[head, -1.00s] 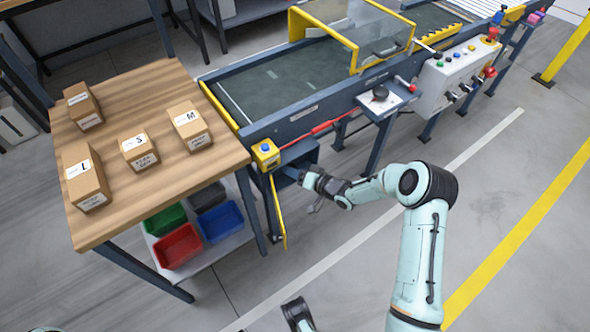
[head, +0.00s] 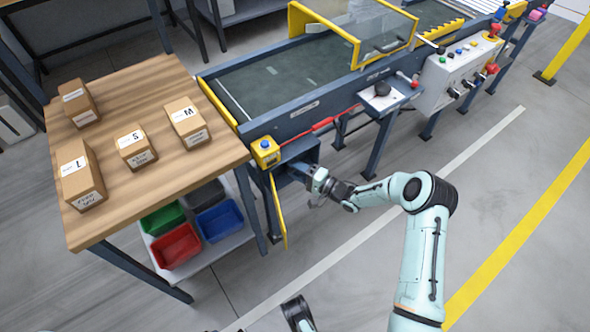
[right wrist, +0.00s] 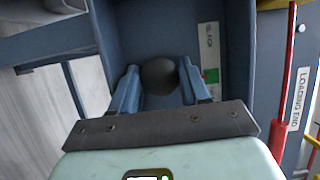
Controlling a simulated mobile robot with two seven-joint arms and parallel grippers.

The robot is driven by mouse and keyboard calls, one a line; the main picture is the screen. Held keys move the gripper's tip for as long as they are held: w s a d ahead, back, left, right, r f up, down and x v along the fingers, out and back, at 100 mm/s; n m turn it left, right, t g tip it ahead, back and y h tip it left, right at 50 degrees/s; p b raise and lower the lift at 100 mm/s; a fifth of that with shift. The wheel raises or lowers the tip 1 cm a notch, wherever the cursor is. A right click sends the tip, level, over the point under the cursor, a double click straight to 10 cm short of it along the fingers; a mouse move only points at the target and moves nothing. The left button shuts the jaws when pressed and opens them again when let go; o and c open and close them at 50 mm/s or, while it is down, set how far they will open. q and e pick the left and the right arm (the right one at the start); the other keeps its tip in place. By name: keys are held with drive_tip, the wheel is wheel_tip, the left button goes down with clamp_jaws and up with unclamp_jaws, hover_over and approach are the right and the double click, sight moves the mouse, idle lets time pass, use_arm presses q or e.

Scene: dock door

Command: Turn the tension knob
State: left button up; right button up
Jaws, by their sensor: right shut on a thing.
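The tension knob is a dark round knob (right wrist: 159,76) inside an open blue box (right wrist: 150,20) in the right wrist view. My right gripper (right wrist: 159,88) has one finger on each side of the knob and is shut on it. A label strip (right wrist: 208,50) with green and red marks stands right of the knob. In the head view my right gripper (head: 299,171) reaches into the blue box (head: 301,152) under the conveyor's near end, and the knob is hidden there. The box's yellow-edged door (head: 279,212) hangs open.
A wooden table (head: 175,185) with several labelled cartons stands at left, with coloured bins (head: 176,246) below. A yellow button box (head: 265,151) sits above the door. A red bar (head: 325,124) runs along the conveyor side. Open floor lies in front.

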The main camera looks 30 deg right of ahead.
drive_tip(key=shift+f+m, duration=0.1)
drive_tip(key=shift+m, duration=0.3)
drive_tip(key=o, duration=1)
drive_tip(key=shift+o, duration=0.2)
